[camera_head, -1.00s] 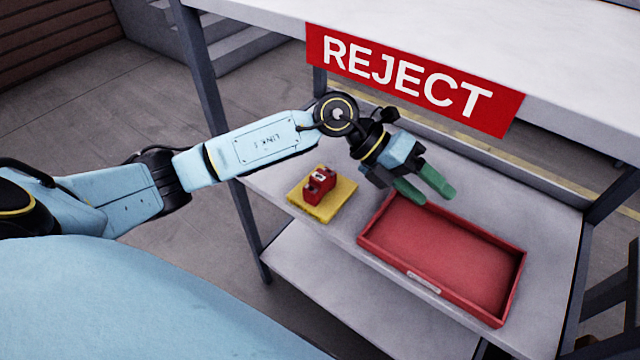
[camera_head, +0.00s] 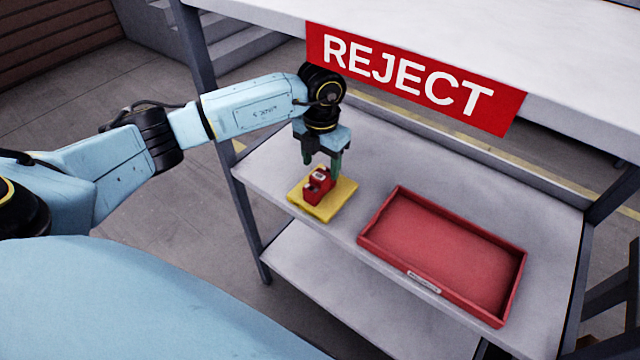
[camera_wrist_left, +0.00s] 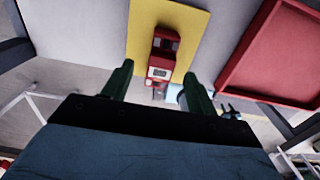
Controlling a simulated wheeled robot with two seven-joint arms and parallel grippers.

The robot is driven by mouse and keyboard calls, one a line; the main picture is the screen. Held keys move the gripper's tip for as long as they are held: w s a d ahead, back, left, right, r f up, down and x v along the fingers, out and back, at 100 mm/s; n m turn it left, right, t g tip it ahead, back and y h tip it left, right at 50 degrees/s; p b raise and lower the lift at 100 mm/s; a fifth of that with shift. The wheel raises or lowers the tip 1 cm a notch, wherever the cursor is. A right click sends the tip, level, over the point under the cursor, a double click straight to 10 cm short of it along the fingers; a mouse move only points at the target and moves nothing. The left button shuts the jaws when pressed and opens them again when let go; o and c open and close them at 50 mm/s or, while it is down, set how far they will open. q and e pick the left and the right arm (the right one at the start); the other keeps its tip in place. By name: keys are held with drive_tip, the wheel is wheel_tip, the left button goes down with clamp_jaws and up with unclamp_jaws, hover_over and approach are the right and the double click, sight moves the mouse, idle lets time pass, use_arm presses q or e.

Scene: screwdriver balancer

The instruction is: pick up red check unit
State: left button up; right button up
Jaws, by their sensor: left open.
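The red check unit (camera_head: 318,186) is a small red block with a pale face on top. It sits on a yellow plate (camera_head: 341,203) on the grey shelf. In the left wrist view the red check unit (camera_wrist_left: 161,62) lies ahead, between the lines of the two fingers, with the yellow plate (camera_wrist_left: 195,40) around it. My left gripper (camera_head: 322,170) is open, pointing down, just above and behind the unit. Its green fingers also show in the left wrist view (camera_wrist_left: 155,82). Whether they touch the unit cannot be told. My right gripper is not in view.
A red tray (camera_head: 374,243), empty, stands on the shelf (camera_head: 275,168) to the right of the plate. An upper shelf with a red REJECT sign (camera_head: 415,78) overhangs behind the arm. A dark post (camera_head: 236,200) stands at the shelf's left.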

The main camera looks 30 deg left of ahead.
sight(320, 175)
use_arm(q)
drive_tip(key=shift+s+f, duration=0.15)
drive_tip(key=shift+f, duration=1.2)
drive_tip(key=shift+s+f, duration=0.1)
drive_tip(key=shift+f, duration=1.25)
drive_tip(key=c, duration=1.2)
